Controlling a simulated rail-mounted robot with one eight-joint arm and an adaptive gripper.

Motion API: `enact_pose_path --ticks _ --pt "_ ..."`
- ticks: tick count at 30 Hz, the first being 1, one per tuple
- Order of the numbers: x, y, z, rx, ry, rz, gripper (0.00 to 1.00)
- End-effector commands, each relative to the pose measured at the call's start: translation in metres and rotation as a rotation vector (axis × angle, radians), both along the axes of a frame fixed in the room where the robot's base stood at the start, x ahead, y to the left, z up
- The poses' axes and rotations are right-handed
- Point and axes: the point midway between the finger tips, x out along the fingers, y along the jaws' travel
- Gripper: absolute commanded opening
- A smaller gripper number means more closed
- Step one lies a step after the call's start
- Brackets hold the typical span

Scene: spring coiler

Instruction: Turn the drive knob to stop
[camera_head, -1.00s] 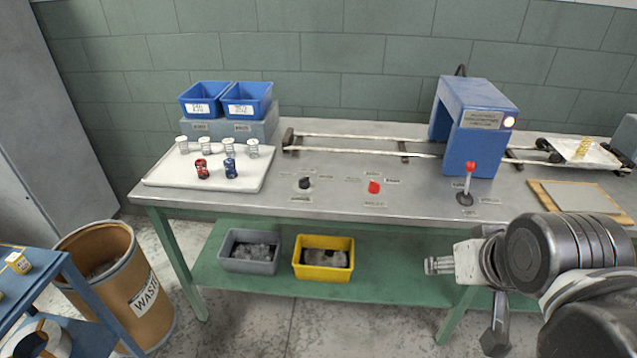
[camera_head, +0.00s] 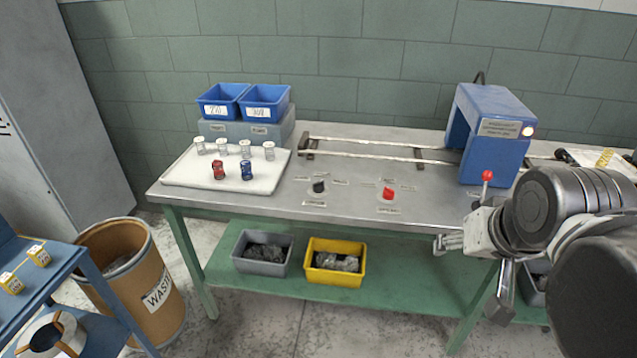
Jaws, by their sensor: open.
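Two knobs sit on the front of the steel workbench (camera_head: 270,211): a black knob (camera_head: 319,186) and, to its right, a red knob (camera_head: 388,193). Small labels surround both, too small to read, so I cannot tell which one is the drive knob. A red-tipped lever (camera_head: 487,176) stands farther right, partly hidden by my arm. My gripper (camera_head: 440,243) is open and empty, in front of the bench's front edge, to the right of and lower in the picture than the red knob. It touches neither knob.
A blue machine housing (camera_head: 489,133) stands over rails at the back right. A white tray (camera_head: 180,179) holds jars and two small spools at left. Blue bins (camera_head: 219,97) stand behind it. Grey and yellow bins (camera_head: 335,277) sit on the lower shelf. A waste drum (camera_head: 130,280) stands left.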

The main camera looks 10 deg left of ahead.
Motion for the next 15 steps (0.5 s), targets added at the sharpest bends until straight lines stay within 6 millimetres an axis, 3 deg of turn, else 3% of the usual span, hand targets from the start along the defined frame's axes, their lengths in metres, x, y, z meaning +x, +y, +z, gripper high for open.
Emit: enact_pose_path --ticks 1,6,15 --pt "0.014 0.004 0.013 0.013 0.013 -0.011 0.49" --pt "0.056 0.017 0.041 0.061 0.067 -0.068 0.49" --pt "0.134 0.047 0.074 0.129 0.162 -0.171 0.49"
